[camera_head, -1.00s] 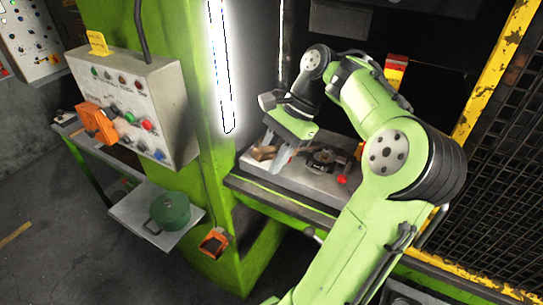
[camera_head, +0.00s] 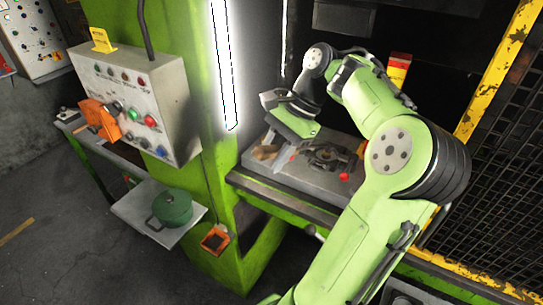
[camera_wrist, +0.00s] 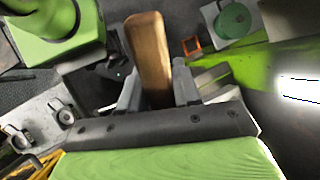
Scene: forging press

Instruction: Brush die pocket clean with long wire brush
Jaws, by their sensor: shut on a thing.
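A wooden handle (camera_wrist: 148,50), which I take for the long wire brush's, stands between the fingers of my gripper (camera_wrist: 157,84) in the wrist view. My gripper is shut on it. In the head view my gripper (camera_head: 283,158) points down over the left part of the grey die block (camera_head: 305,183). A bit of brown wood (camera_head: 265,152) shows just left of the fingers. The dark round die pocket area (camera_head: 327,158) lies right of the gripper, partly behind my arm. The brush's bristles are hidden, and I cannot tell whether they touch the die.
A red knob (camera_head: 344,176) sits at the block's front right. The green press column (camera_head: 215,150) rises close on the left, with a control box (camera_head: 135,105). A green pot (camera_head: 172,209) stands on a low shelf. A mesh guard (camera_head: 490,150) bounds the right.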

